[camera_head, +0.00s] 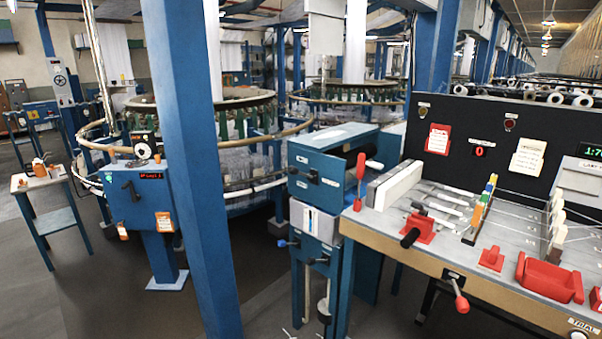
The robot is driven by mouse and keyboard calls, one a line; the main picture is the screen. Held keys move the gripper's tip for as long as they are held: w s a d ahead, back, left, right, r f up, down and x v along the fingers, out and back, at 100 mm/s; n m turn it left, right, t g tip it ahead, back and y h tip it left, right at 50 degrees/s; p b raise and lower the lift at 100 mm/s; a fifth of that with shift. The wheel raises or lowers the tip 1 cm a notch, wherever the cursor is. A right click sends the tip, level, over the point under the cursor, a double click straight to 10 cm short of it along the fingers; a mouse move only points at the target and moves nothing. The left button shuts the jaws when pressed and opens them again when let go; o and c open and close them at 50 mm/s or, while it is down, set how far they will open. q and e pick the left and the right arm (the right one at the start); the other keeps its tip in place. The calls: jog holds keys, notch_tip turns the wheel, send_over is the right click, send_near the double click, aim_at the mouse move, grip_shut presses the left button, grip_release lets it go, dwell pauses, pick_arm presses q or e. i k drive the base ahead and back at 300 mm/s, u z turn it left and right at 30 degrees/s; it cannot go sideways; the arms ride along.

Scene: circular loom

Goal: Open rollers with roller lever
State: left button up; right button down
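A blue roller box (330,150) stands in the middle, left of a grey-topped workbench. Part of a dark roller (352,153) shows in its opening. A lever with a black grip (305,174) is on the box's front face, lying roughly level. An upright lever with a red handle (360,175) stands at the box's right end, by the bench corner. No label shows which one is the roller lever. I cannot tell whether the rollers are open or shut. Neither of my grippers is in view.
The bench (440,255) holds red fixtures, and a red-handled lever (458,298) hangs at its front edge. A thick blue post (190,160) stands left of centre. A blue control box (137,200) and a small side table (40,180) are farther left. The floor (110,300) between is clear.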

aim_at(292, 171)
jog(key=u, duration=0.65)
jog(key=i, duration=1)
jog(key=u, duration=0.3)
